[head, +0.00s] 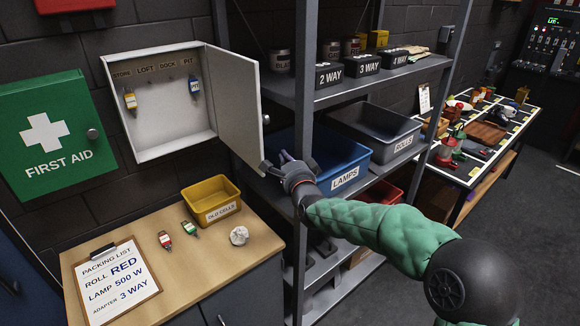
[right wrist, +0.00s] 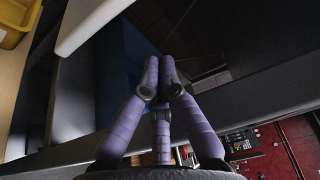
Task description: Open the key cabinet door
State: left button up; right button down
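The key cabinet (head: 160,105) is a white box on the dark brick wall. Its white door (head: 233,110) stands wide open, swung out to the right, with a round knob (head: 266,120) near its free edge. My right gripper (head: 272,163) is just below the door's lower free corner; contact cannot be told. In the right wrist view its purple fingers (right wrist: 159,68) come together at the tips with nothing between them. A pale edge, probably the door, is at upper left there. My left gripper is not in view.
A metal rack (head: 305,90) with a blue LAMPS bin (head: 340,160) stands close to the right of the door. Below the cabinet is a wooden counter (head: 205,262) with a yellow bin (head: 211,200), two tagged keys and a packing list (head: 115,282). A green first aid box (head: 50,135) hangs at left.

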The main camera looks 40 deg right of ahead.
jog(key=a, duration=0.1)
jog(key=w+a, duration=0.1)
jog(key=a, duration=0.1)
jog(key=shift+a, duration=0.3)
